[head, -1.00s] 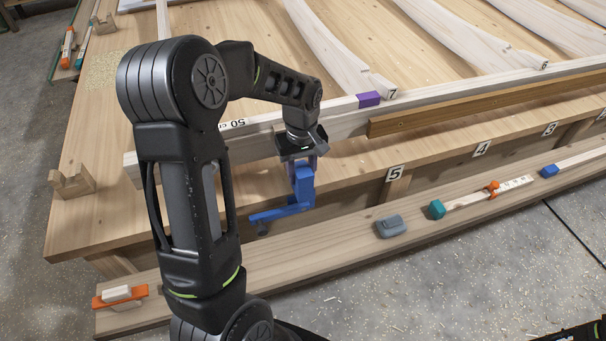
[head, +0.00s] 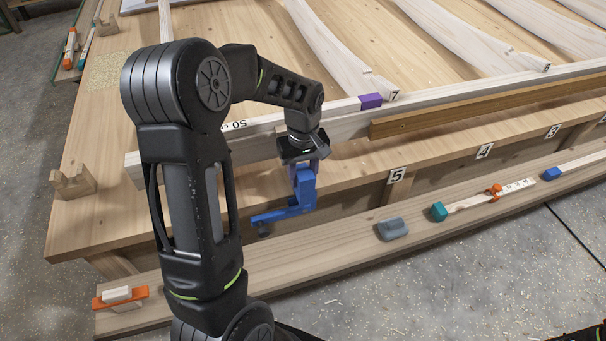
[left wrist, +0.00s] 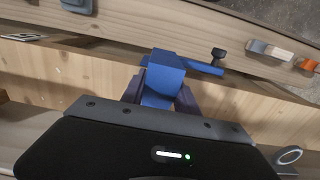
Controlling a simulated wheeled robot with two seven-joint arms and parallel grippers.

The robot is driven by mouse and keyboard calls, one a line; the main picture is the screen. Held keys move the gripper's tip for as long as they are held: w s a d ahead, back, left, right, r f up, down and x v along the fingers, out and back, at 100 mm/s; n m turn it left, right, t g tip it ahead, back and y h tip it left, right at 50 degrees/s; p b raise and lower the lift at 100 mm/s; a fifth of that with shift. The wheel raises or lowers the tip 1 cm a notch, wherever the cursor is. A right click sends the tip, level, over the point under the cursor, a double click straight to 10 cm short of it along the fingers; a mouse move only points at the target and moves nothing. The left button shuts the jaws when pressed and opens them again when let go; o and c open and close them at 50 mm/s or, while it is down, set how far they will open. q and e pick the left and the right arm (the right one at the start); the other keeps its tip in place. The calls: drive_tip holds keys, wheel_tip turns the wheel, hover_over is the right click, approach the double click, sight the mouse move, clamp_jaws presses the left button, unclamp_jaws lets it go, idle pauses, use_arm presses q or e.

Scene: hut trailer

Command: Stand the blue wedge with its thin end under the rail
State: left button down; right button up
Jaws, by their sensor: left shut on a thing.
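My left gripper (head: 304,163) is shut on a blue clamp-shaped tool (head: 300,195), just in front of the long pale rail (head: 345,121). The tool hangs down beside the table's front edge, its lower arm pointing left with a dark knob at the end. In the left wrist view, the blue tool (left wrist: 163,78) sits between the fingers, its arm pointing right.
The front plank (head: 300,262) carries a grey block (head: 392,229), a teal-ended strip (head: 438,212) and an orange-and-white piece (head: 120,297). A brown strip (head: 480,107) runs along the rail. A purple block (head: 371,101) sits on the rail. Curved pale ribs lie behind.

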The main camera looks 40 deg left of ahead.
use_arm(q)
drive_tip(key=c, duration=0.8)
unclamp_jaws()
drive_tip(key=shift+c, duration=0.2)
wheel_tip(320, 180, up, 8)
drive_tip(key=shift+f, duration=0.1)
idle(0.4)
